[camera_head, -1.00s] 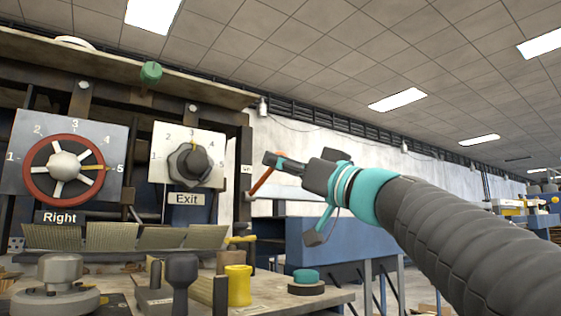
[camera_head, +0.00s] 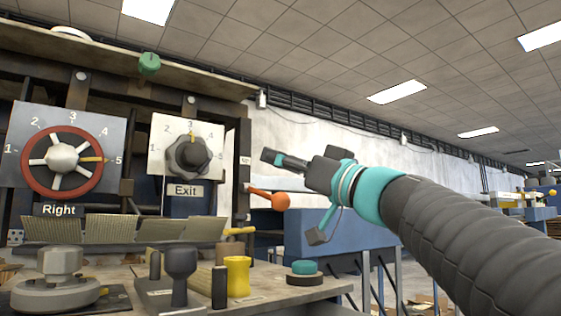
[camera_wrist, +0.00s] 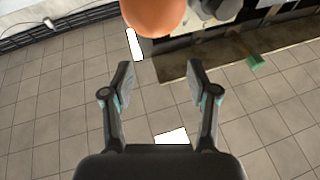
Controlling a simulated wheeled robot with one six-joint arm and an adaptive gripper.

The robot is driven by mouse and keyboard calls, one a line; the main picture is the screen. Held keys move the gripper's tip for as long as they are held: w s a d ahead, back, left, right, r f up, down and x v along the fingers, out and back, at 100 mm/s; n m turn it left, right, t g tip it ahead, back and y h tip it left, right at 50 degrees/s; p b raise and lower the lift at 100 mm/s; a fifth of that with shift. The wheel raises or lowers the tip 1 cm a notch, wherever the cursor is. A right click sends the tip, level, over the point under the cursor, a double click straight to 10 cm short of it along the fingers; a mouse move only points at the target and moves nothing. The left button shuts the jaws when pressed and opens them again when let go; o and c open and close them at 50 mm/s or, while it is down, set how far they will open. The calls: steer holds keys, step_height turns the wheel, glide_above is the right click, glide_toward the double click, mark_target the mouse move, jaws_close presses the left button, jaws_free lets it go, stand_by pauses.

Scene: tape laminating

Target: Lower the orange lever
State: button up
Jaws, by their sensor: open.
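The orange lever (camera_head: 268,196) sticks out from the right side of the machine in the head view. It points right and slightly down, with its round knob at the free end. My gripper (camera_head: 277,159) is above the lever, apart from it, with its fingers pointing left. In the wrist view the orange knob (camera_wrist: 153,14) shows at the top edge, beyond the fingertips. My gripper (camera_wrist: 158,76) is open there, with nothing between its fingers.
The machine has a Right dial (camera_head: 62,162) and an Exit dial (camera_head: 188,156) at left. The space above the lever and gripper is free.

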steer(key=v, duration=1.1)
steer(key=shift+s+d+f, duration=0.1)
steer(key=shift+s+f, duration=0.05)
